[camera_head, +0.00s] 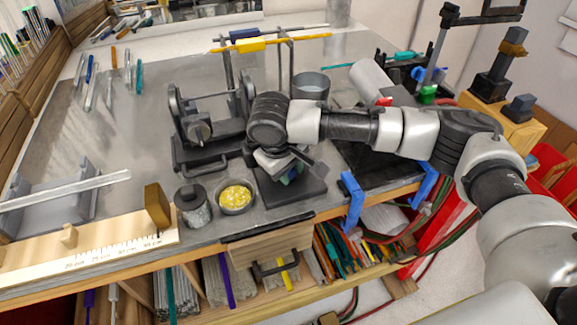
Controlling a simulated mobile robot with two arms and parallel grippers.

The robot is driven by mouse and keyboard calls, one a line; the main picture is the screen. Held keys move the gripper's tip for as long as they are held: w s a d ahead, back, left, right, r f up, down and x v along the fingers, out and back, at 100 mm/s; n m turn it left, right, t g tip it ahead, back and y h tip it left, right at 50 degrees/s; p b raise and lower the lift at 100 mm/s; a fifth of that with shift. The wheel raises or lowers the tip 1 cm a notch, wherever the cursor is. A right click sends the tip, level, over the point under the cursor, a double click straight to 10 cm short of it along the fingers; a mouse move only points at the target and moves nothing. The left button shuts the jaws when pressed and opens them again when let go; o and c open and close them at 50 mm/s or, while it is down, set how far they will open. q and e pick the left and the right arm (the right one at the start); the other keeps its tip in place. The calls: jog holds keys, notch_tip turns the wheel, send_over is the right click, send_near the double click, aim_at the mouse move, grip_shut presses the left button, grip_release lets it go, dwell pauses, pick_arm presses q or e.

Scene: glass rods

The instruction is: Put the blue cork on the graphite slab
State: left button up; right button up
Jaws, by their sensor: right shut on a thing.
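My right gripper (286,176) hangs pointing down from the arm that comes in from the right. It is shut on a small blue-green thing, the blue cork (289,177), which is mostly hidden by the fingers. The graphite slab (305,196), a dark flat square plate, lies at the front edge of the bench, directly below the gripper. The cork is over the slab's back part; I cannot tell whether it touches it. My left gripper is not in view.
Blue clamps (352,200) sit at the bench edge to the right. The bench's left middle is fairly clear.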

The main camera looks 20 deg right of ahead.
jog(key=shift+s+f, duration=0.15)
jog(key=shift+f, duration=0.2)
jog(key=o, duration=0.7)
jog(key=shift+f, duration=0.15)
jog(key=shift+o, duration=1)
jog(key=shift+s+d, duration=0.1)
jog(key=shift+f, duration=0.1)
jog(key=shift+r+b, duration=0.4)
jog(key=shift+b, duration=0.05)
jog(key=w+b+v, duration=0.1)
jog(key=v, duration=1.1)
jog(key=shift+s+r+b, duration=0.25)
jog(key=shift+r+b, duration=0.05)
jog(key=shift+r, duration=0.15)
